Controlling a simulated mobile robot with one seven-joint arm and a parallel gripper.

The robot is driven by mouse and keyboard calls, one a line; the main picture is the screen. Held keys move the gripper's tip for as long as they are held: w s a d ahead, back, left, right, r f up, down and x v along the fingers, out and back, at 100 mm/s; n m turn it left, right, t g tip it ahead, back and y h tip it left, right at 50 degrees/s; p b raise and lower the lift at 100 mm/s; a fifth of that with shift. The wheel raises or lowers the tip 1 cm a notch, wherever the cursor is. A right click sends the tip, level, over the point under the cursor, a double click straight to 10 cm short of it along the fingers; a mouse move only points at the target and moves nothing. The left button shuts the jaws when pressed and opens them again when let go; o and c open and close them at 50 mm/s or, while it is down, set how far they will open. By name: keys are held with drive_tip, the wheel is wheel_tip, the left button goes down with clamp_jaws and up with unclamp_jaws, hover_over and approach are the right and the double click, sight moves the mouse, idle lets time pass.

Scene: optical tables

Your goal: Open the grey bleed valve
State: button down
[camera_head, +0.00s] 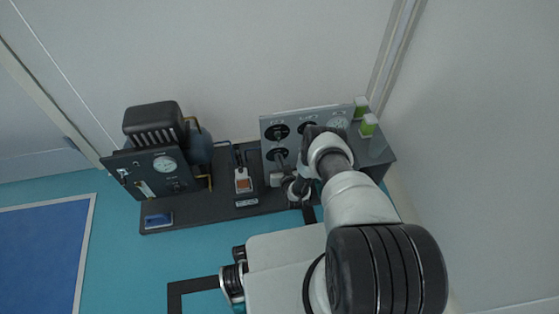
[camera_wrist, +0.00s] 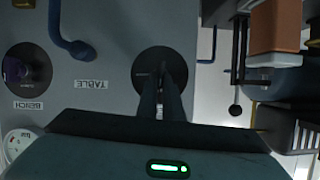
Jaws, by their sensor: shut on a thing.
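A grey valve panel (camera_head: 290,118) with several dark round dials stands at the right of the dark bench in the head view. In the wrist view the panel (camera_wrist: 105,110) shows upside-down labels reading TABLE and BENCH. My gripper (camera_wrist: 162,88) points at a black round disc (camera_wrist: 148,62) on it. Its two fingers are close together, shut on a thin handle at the disc's middle; the fingers cover most of the handle, and its colour and angle are unclear. No bleed label is readable.
A black pump unit (camera_head: 155,160) stands at the bench's left. Green-topped blocks (camera_head: 368,124) stand behind my arm. A small orange-faced item (camera_head: 243,183) is mid-bench.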

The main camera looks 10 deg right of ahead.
drive_tip(key=shift+w+d+f+m+y, duration=0.1)
drive_tip(key=shift+d+m+y, duration=0.15)
drive_tip(key=shift+m+y, duration=0.65)
drive_tip(key=shift+d+m+y, duration=0.25)
drive_tip(key=shift+m+y, duration=0.35)
drive_tip(key=shift+m, duration=0.6)
drive_tip(key=shift+t, duration=0.3)
drive_tip(key=c, duration=1.9)
unclamp_jaws()
